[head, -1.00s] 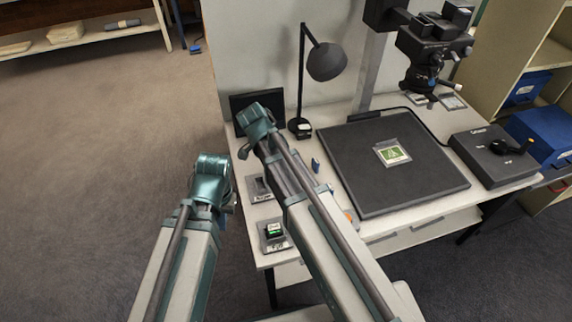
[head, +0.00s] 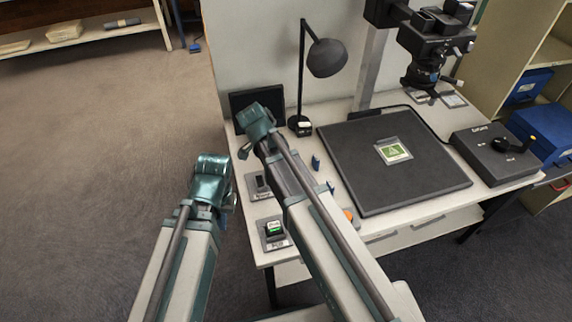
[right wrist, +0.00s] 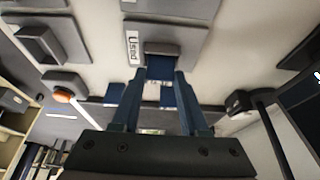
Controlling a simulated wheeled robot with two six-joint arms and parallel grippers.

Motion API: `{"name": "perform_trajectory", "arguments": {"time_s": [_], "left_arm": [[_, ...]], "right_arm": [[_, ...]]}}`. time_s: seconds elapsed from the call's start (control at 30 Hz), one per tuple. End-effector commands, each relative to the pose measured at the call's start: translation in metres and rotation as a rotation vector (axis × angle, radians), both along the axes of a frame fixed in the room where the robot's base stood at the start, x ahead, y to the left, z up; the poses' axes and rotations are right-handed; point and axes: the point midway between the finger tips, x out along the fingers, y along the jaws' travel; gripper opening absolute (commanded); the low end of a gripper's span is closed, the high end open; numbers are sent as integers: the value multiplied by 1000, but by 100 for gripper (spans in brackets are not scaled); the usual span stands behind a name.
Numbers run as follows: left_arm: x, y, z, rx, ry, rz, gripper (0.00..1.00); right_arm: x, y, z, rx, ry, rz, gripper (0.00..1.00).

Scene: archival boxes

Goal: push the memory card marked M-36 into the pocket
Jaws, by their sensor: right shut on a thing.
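In the right wrist view my right gripper (right wrist: 160,82) has its two blue fingers closed on a small dark blue piece, taken to be the memory card (right wrist: 160,68). It sits at the near edge of a grey pocket block (right wrist: 178,40) with a white "Used" label. No M-36 mark is readable, and I cannot tell how deep the card sits. In the head view my right arm hides most of this gripper; small blue parts show beside the arm. My left gripper (head: 231,202) is mostly hidden behind its own arm at the table's left edge; its jaws are unclear.
Grey holders (head: 258,188) and (head: 272,233) stand on the table's left side, the nearer with a green-labelled item. A black lamp (head: 326,60), an orange knob (head: 348,215) and a large dark pad (head: 400,185) with a green picture (head: 394,151) surround the work area.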

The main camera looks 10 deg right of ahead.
Motion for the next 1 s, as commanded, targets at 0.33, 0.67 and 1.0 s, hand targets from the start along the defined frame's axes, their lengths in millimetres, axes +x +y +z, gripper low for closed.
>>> {"name": "perform_trajectory", "arguments": {"time_s": [0.33, 0.67, 1.0], "left_arm": [[0, 0, 0, 0, 0, 0, 0], [0, 0, 0, 0, 0, 0, 0], [0, 0, 5, 0, 0, 0, 0]], "right_arm": [[0, 0, 0, 0, 0, 0, 74], [0, 0, 0, 0, 0, 0, 79], [0, 0, 5, 0, 0, 0, 79]]}}
